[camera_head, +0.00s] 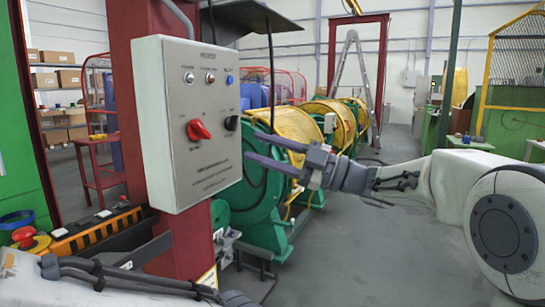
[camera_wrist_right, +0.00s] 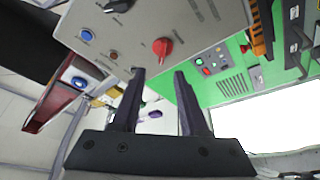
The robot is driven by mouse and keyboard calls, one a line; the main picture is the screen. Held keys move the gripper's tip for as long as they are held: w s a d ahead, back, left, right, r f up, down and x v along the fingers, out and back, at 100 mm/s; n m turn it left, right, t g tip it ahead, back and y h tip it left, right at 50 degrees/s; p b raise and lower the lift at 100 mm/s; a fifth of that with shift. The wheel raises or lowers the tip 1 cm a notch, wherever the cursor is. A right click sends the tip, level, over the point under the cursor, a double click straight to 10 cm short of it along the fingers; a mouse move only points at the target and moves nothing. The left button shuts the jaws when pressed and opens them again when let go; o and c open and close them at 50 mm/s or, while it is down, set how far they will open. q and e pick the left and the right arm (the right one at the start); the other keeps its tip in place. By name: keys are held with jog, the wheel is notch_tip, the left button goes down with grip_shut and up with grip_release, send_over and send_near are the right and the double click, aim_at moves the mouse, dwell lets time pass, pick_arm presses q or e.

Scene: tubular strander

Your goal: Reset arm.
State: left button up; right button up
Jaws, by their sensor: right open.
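My right gripper (camera_head: 252,147) reaches in from the right and is open, with its fingers pointing at the right edge of the grey control box (camera_head: 190,195). The box carries a red rotary knob (camera_head: 198,130), a black knob (camera_head: 232,123) and a blue button (camera_head: 229,79). In the right wrist view, my right gripper (camera_wrist_right: 158,75) has both fingers apart with nothing between them. The red knob (camera_wrist_right: 162,47) shows just beyond the fingertips there. Whether a finger touches the box cannot be told. My left arm crosses the bottom left; its gripper is out of frame.
The box is mounted on a red column (camera_head: 160,240). A yellow-black striped panel with a red emergency button (camera_head: 24,236) stands at lower left. Green machinery with yellow drums (camera_head: 290,125) lies behind the right gripper. Grey floor (camera_head: 360,255) is clear at centre right.

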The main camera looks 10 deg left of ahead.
jog(key=w+m+t+h+p, duration=0.4)
jog(key=m+t+h, duration=0.2)
jog(key=m+t, duration=0.4)
jog(key=s+d+f+m+h+p, duration=0.35)
jog(key=f+m+h, duration=0.4)
jog(key=f, duration=0.25)
jog(key=s+d+f+g+h+p, duration=0.1)
jog(key=s+d+f+g+h, duration=0.1)
jog(key=s, duration=0.8)
jog(key=s+d+f+m+g+h+p, duration=0.1)
jog(key=s+d+f+g, duration=0.4)
jog(key=s, duration=0.5)
jog(key=s+d+f+g+h+p, duration=0.1)
jog(key=s+d+f+g+h, duration=0.2)
jog(key=s+f, duration=0.3)
jog(key=s+g, duration=0.1)
jog(key=s, duration=0.2)
jog(key=shift+s+d+m+g, duration=0.25)
jog(key=shift+s+m+g, duration=0.1)
jog(key=shift+s+g, duration=0.05)
